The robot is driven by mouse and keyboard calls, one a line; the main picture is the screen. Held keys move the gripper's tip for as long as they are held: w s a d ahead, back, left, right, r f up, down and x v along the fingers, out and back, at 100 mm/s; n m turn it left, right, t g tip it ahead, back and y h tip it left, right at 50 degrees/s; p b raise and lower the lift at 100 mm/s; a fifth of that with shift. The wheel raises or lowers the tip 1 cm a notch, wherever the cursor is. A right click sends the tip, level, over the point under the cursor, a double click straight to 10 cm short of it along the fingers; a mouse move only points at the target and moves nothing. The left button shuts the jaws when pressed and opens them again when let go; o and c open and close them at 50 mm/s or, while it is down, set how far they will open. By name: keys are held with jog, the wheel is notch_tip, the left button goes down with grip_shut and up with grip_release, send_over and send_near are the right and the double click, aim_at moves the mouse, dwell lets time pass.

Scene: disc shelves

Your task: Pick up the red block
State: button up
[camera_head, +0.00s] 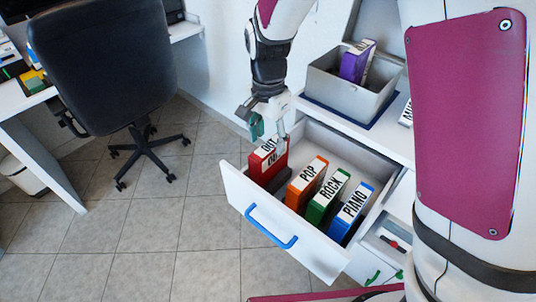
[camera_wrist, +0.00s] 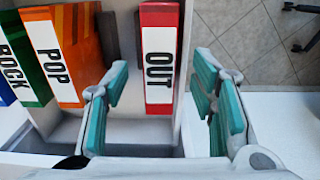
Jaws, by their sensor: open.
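The red block (camera_head: 268,161) stands upright at the left end of an open white drawer, with a white label. In the wrist view the red block (camera_wrist: 160,57) shows its label "OUT" and lies ahead of my gripper, between the lines of its fingers. My gripper (camera_head: 267,127) is directly above the red block in the head view and partly covers its top. In the wrist view my gripper (camera_wrist: 165,100) has its two green-padded fingers spread apart with nothing held between them. I cannot tell whether a finger touches the block.
Orange POP (camera_head: 306,184), green ROCK (camera_head: 328,197) and blue PIANO (camera_head: 350,213) blocks stand to the right in the drawer (camera_head: 285,232). A grey box (camera_head: 345,95) with purple blocks sits on the counter behind. A black chair (camera_head: 103,60) stands left on open tiled floor.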

aim_at(270, 156)
jog(key=f+b, duration=0.1)
jog(key=f, duration=0.6)
jog(key=shift+w+d+f+b, duration=0.1)
jog(key=shift+w+d+b, duration=0.1)
jog(key=shift+b, duration=0.2)
grip_shut()
